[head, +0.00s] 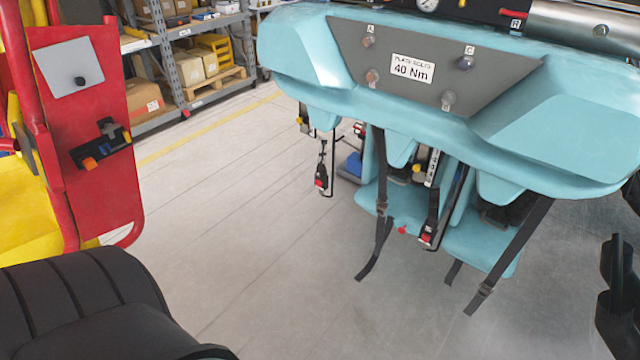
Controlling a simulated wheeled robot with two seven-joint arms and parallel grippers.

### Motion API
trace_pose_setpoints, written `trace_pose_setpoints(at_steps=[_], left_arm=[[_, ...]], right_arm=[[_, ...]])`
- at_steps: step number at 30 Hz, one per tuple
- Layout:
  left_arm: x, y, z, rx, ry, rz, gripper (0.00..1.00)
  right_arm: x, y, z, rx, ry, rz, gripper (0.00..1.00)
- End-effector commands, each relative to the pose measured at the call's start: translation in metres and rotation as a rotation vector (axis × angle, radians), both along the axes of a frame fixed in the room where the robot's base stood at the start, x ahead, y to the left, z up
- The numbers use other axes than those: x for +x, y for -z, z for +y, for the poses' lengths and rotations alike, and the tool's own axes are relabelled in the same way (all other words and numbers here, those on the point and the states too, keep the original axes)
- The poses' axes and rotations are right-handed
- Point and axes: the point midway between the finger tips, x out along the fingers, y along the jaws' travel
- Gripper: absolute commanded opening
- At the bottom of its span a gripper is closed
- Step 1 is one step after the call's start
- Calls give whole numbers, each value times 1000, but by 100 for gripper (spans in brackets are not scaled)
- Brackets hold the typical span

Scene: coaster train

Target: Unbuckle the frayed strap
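Several black straps hang around the teal seats under the teal coaster car body. One strap (381,190) hangs at the left seat with a loose tail below it. Another strap (512,250) slants down across the right seat. Red-ended buckle parts show on the middle stalk (427,230) and the left stalk (321,178). I cannot tell which strap is frayed, or whether a buckle is fastened. A black part of my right arm, perhaps the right gripper (615,300), shows at the right edge, apart from the straps. My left gripper is out of view.
The teal body (300,55) with a grey "40 Nm" panel (412,68) overhangs the seats. A red panel (90,130) with a yellow part stands at left. Shelves (185,60) with boxes stand behind. The floor (240,220) between is clear.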

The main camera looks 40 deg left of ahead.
Motion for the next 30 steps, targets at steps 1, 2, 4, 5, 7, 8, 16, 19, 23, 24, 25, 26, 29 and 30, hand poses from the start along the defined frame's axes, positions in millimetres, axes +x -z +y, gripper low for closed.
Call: trace_pose_setpoints(at_steps=[1,2,4,5,7,8,16,19,23,24,25,26,29,30], left_arm=[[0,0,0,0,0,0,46],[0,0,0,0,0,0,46],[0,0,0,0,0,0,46],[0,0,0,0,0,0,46],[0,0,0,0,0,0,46],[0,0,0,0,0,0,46],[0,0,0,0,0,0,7],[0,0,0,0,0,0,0],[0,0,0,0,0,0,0],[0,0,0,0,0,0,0],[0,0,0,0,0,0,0],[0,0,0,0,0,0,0],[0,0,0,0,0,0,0],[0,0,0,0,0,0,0]], right_arm=[[0,0,0,0,0,0,36],[0,0,0,0,0,0,36],[0,0,0,0,0,0,36],[0,0,1,1,1,0,36],[0,0,2,3,2,0,36],[0,0,3,4,3,0,36],[1,-1,14,18,9,0,36],[1,-1,14,17,9,1,36],[0,-1,11,14,7,0,36],[0,-1,9,12,7,0,36],[0,-1,8,11,6,0,36],[0,-1,8,10,5,0,36],[0,0,4,6,3,0,36],[0,0,3,4,3,0,36]])
